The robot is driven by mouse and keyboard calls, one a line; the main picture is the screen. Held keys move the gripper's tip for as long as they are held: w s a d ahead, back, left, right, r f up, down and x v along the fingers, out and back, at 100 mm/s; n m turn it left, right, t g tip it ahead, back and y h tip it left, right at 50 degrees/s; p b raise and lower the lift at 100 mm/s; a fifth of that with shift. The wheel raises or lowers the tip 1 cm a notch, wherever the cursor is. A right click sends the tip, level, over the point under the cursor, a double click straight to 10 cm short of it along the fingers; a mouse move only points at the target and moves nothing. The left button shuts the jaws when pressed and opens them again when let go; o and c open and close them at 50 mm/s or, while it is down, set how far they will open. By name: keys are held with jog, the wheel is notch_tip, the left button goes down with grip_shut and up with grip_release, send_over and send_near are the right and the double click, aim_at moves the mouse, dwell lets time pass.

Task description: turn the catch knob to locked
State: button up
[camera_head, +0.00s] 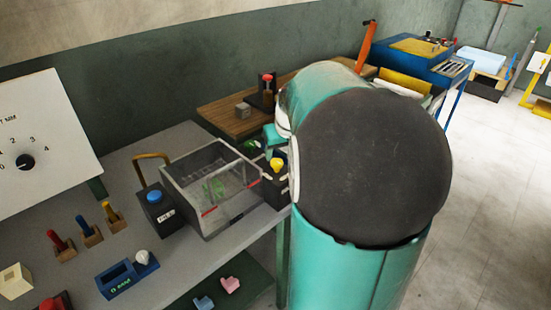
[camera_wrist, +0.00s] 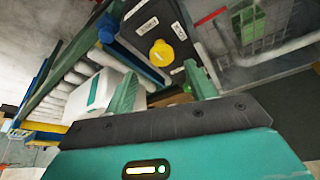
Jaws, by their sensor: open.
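In the head view the yellow knob (camera_head: 277,164) shows at the right end of the clear-walled press chamber (camera_head: 212,190), beside my arm. My gripper (camera_wrist: 160,69) is open in the wrist view. Its two green fingers point toward the black box, with the knob in line with the gap between them. The fingers appear apart from the knob. I cannot tell which label the knob points to.
A black box with a blue button (camera_head: 154,196) stands left of the chamber. Several coloured-handled tools, a blue holder (camera_head: 127,278) and a dial board (camera_head: 40,140) are further left. A wooden table (camera_head: 235,115) stands behind. The wrist view shows a white box (camera_wrist: 92,92) on rollers.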

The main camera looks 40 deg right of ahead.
aim_at(277, 161)
jog(key=x, duration=0.5)
jog(key=shift+w+a, duration=0.1)
jog(key=shift+w, duration=0.05)
jog(key=shift+c, duration=0.4)
jog(key=c, duration=0.9)
